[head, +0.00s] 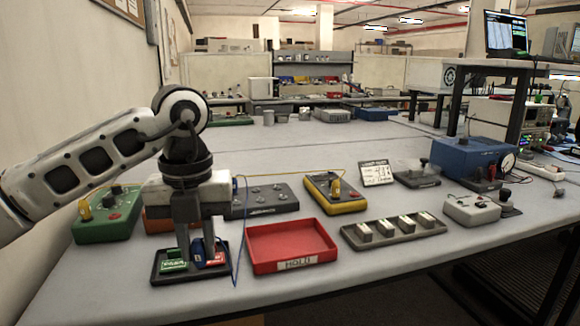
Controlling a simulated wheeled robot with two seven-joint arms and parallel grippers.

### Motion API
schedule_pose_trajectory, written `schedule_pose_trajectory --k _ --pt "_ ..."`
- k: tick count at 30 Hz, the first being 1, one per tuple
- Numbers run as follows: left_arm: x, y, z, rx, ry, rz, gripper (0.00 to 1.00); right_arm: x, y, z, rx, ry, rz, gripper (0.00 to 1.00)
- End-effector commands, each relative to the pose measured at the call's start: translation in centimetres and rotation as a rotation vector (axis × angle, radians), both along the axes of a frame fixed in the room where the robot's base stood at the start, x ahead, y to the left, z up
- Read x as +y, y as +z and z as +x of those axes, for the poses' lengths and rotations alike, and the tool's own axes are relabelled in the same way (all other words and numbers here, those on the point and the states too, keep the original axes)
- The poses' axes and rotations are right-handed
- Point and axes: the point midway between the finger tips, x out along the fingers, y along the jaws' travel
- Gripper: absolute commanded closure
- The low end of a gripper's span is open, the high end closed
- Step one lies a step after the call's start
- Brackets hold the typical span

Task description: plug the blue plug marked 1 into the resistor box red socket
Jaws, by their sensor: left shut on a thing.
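My left gripper (197,250) points straight down over a small black tray (160,279) at the front left. Its fingers are shut on a small blue piece (198,247), which looks like the blue plug; its number cannot be read. A green block (174,266) and a red block (216,259) sit in the tray beside the fingertips. A thin blue cord (236,262) hangs just right of the gripper. A dark grey box with several knobs or sockets (268,197) stands behind; I cannot tell which box is the resistor box. My right gripper is out of view.
A red tray marked HOLD (297,264) lies right of the black tray. A green box (108,213) and a yellow meter (335,195) are joined by a yellow wire. A grey rack (394,232), a light grey box (471,210) and a blue unit (465,157) stand right.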

Motion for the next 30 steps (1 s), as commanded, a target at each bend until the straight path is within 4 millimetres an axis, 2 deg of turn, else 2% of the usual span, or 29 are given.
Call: schedule_pose_trajectory --k 8,14,30 --pt "-0.7 -1.7 -0.4 -0.001 -0.328 0.015 1.00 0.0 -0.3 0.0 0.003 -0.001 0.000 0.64" --pt "-1.5 -3.4 -1.0 0.001 -0.686 0.028 1.00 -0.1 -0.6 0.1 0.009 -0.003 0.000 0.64" --pt "-4.6 -10.3 -4.6 0.021 -2.225 0.053 1.00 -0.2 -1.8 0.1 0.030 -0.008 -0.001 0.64"
